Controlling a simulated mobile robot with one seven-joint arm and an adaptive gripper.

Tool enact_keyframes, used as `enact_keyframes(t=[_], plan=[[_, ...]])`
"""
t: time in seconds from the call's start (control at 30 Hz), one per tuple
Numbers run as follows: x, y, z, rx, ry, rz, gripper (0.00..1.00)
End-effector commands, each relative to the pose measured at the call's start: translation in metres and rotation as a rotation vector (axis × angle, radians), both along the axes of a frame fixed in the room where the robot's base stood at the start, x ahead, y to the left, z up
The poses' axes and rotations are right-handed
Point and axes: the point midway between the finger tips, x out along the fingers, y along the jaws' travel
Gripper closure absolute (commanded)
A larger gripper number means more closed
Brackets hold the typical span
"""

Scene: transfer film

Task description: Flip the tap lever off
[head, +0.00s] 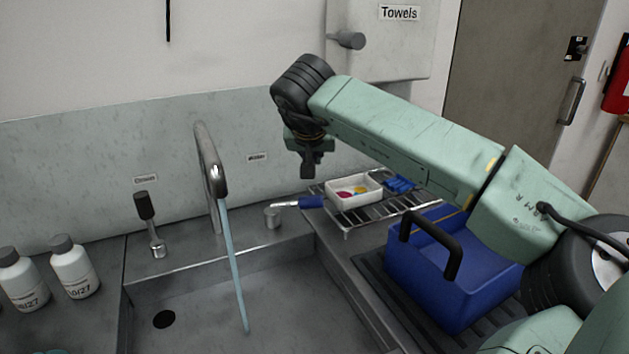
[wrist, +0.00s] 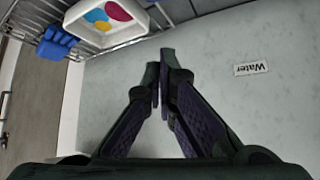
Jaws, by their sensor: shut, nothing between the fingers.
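The tap's curved spout (head: 211,165) rises behind the sink, with a pale blue stream of water (head: 233,265) running from it. A lever with a blue grip (head: 311,202) stands to its right on a short metal post (head: 272,218), lying roughly level and pointing right. A second lever with a black grip (head: 144,206) stands upright to the left of the spout. My gripper (head: 308,174) points down above the blue lever, apart from it in the picture. In the wrist view my gripper (wrist: 163,62) is shut and empty; neither lever shows there.
A wire rack (head: 345,230) holding a white tray (head: 349,203) with coloured pieces is right of the blue lever. A blue caddy (head: 440,285) stands nearer. White bottles (head: 74,267) are at left. A "Water" label (wrist: 251,69) is on the wall.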

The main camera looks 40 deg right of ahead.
Motion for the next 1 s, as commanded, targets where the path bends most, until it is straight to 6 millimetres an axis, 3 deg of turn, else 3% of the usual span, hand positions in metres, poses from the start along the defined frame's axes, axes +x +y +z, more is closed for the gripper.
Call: enact_keyframes(t=[0.37,0.8,1.0], plan=[[0.007,-0.006,-0.012,0.003,0.000,0.001,1.00],[0.052,-0.046,-0.077,0.003,0.000,0.000,1.00],[0.029,-0.027,-0.082,0.000,-0.001,0.002,1.00]])
